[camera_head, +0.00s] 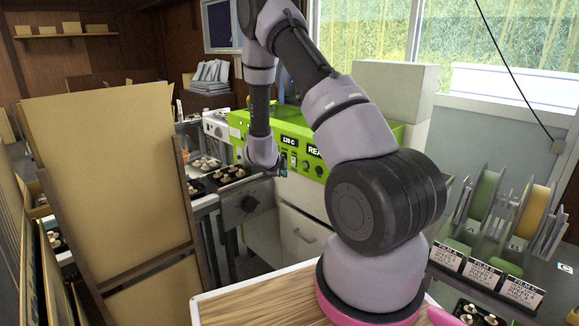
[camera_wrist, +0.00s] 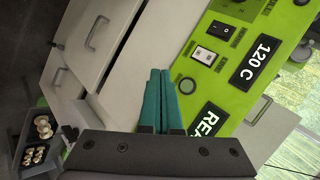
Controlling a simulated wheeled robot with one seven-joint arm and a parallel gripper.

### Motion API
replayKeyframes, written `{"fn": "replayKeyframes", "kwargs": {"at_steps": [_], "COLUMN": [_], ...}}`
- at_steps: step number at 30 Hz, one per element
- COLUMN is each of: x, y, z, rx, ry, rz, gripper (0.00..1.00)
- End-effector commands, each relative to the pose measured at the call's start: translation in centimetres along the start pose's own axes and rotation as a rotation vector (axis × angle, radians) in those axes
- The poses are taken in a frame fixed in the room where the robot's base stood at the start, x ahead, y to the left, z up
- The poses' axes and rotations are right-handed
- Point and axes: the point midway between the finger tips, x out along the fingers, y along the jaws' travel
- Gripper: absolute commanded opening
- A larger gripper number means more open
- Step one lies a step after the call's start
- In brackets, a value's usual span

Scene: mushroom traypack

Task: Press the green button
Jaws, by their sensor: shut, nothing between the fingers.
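The lime-green machine (camera_head: 240,121) stands behind my arm, its panel showing "120 C" and a partly hidden "REA" display. In the wrist view, the same panel (camera_wrist: 228,75) tilts across the upper right. A small round dark-rimmed button with a greenish face (camera_wrist: 187,85) sits on it, just right of my fingers. My gripper (camera_wrist: 159,72) is shut and empty, its teal fingers together near the panel's lower edge. I cannot tell whether the fingertips touch the panel. In the head view, my gripper (camera_head: 283,172) is small, at the machine's front, and the button cannot be made out.
The wrist view also shows a black rocker switch (camera_wrist: 220,30) and a white switch (camera_wrist: 204,56) on the panel. Pale drawers (camera_wrist: 95,35) lie left of the fingers. A tray of mushrooms (camera_wrist: 28,140) is at lower left. Film rolls (camera_head: 484,200) stand at right.

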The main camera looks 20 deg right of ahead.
Motion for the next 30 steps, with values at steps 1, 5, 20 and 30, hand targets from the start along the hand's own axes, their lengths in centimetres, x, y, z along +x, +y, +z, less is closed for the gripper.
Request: {"fn": "replayKeyframes", "kwargs": {"at_steps": [1, 5, 20, 30], "x": [0.3, 0.4, 1.6, 4.9], "y": [0.2, 0.4, -0.5, -2.9], "z": [-0.1, -0.2, -1.1, -3.6], "rx": [0.003, 0.007, 0.008, 0.008], "ry": [0.009, 0.016, 0.015, 0.016], "rz": [-0.002, -0.006, -0.004, -0.004], "gripper": [0.00, 0.00, 0.00, 0.00]}}
